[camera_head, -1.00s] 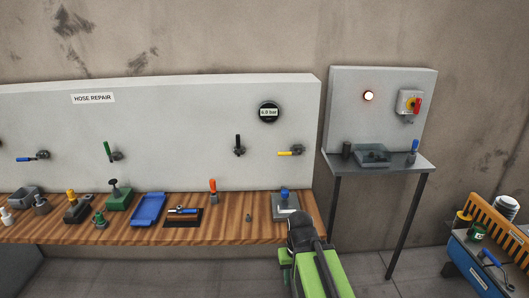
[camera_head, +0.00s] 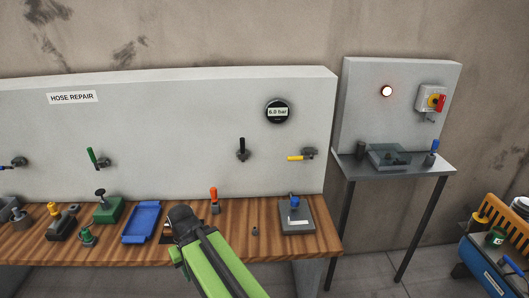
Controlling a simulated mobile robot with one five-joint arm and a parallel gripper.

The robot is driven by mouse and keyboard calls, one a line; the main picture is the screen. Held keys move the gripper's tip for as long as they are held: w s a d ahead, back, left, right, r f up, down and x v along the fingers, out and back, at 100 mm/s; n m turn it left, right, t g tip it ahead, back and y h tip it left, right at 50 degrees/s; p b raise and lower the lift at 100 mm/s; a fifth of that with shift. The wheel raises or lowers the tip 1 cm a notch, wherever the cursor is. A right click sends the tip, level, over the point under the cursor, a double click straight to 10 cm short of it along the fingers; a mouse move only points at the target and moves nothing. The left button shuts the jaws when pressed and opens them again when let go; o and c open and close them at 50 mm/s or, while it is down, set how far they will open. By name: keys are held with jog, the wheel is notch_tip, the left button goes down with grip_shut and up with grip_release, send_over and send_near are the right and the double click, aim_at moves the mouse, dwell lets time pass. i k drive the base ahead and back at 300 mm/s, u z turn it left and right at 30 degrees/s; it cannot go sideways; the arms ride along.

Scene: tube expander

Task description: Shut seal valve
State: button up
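Several lever valves are on the grey wall panel, and no label shows which one is the seal valve. The yellow-handled valve (camera_head: 302,156) has its lever pointing left, level. The black-handled valve (camera_head: 242,150) and the green-handled valve (camera_head: 98,159) have levers pointing up, the green one slightly tilted. A blue-handled valve (camera_head: 14,163) is at the left edge, its lever level. My gripper (camera_head: 180,216) is at the dark end of my green arm, over the bench and below the valves, apart from them. Its fingers cannot be made out.
A pressure gauge (camera_head: 278,111) reads about 6.0 bar. The wooden bench (camera_head: 270,243) holds a blue tray (camera_head: 142,222), an orange-handled tool (camera_head: 214,200) and a grey plate with a blue knob (camera_head: 297,214). A side table (camera_head: 400,166) stands right, under a lit lamp (camera_head: 387,91) and a red-yellow switch (camera_head: 433,100).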

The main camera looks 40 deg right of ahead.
aim_at(299, 158)
jog(key=i, duration=0.95)
jog(key=z, duration=0.3)
